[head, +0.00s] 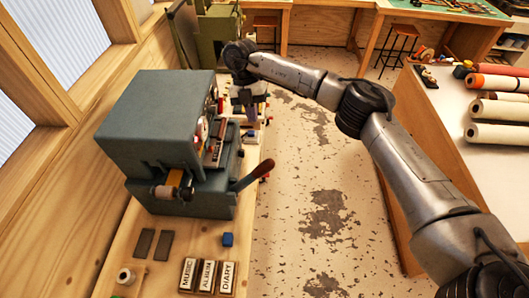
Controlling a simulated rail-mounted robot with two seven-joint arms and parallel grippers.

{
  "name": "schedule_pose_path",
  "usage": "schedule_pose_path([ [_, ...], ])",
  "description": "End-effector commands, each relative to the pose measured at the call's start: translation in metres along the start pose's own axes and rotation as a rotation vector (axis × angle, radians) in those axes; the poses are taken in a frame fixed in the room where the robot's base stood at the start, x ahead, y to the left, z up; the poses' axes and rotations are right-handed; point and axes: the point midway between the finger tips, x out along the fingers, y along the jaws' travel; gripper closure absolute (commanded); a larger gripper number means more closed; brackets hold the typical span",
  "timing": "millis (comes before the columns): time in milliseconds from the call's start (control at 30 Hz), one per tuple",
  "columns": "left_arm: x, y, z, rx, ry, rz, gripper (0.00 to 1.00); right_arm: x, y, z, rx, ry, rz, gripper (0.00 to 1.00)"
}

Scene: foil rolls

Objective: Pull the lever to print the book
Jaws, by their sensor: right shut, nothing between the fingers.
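The grey-green printing machine (150,125) stands on a wooden bench in the head view. Its lever (255,173) has a reddish-brown wooden handle and slants up and to the right from the machine's front right side. My right gripper (252,116) points down beyond the lever, by the machine's far right side. It is shut with nothing in it and is apart from the lever. Its fingertips are small and partly lost against items behind. I cannot make out a book. My left gripper is not in view.
Blocks marked MUSIC (188,274), ALBUM (207,275) and DIARY (227,277) lie at the bench's front, near a small blue block (227,239). Several rolls (500,108) lie on the right table. Speckled floor is open between.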

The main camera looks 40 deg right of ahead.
Motion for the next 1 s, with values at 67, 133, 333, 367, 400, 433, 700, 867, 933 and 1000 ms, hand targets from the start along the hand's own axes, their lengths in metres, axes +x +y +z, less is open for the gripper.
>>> schedule_pose_path([
  [67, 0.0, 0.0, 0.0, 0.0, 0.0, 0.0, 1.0, 0.0, 0.0, 0.0, -0.001, 0.0, 0.001, 1.0],
  [133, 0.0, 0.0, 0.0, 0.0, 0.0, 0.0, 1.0, 0.0, 0.0, 0.0, -0.001, 0.0, 0.001, 1.0],
  [333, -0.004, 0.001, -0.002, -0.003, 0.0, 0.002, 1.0, 0.009, 0.0, 0.0, -0.002, 0.0, -0.001, 1.0],
  [367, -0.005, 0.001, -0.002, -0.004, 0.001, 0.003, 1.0, 0.013, 0.0, 0.0, -0.003, 0.0, -0.001, 1.0],
  [400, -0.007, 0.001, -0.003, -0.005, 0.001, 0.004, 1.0, 0.018, -0.001, 0.0, -0.002, 0.001, -0.002, 1.0],
  [433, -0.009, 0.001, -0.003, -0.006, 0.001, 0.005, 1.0, 0.023, -0.001, -0.001, -0.002, 0.001, -0.002, 1.0],
  [700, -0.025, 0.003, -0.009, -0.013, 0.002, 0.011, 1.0, 0.073, -0.001, -0.001, -0.003, 0.002, -0.002, 1.0],
  [867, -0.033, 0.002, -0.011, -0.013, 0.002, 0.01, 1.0, 0.101, -0.001, -0.001, -0.002, 0.002, -0.002, 1.0],
  [933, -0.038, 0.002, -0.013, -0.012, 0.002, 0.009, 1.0, 0.109, -0.005, 0.001, -0.001, 0.001, 0.0, 1.0],
  [1000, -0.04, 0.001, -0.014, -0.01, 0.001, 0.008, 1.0, 0.117, -0.008, 0.003, -0.002, 0.001, 0.0, 1.0],
])
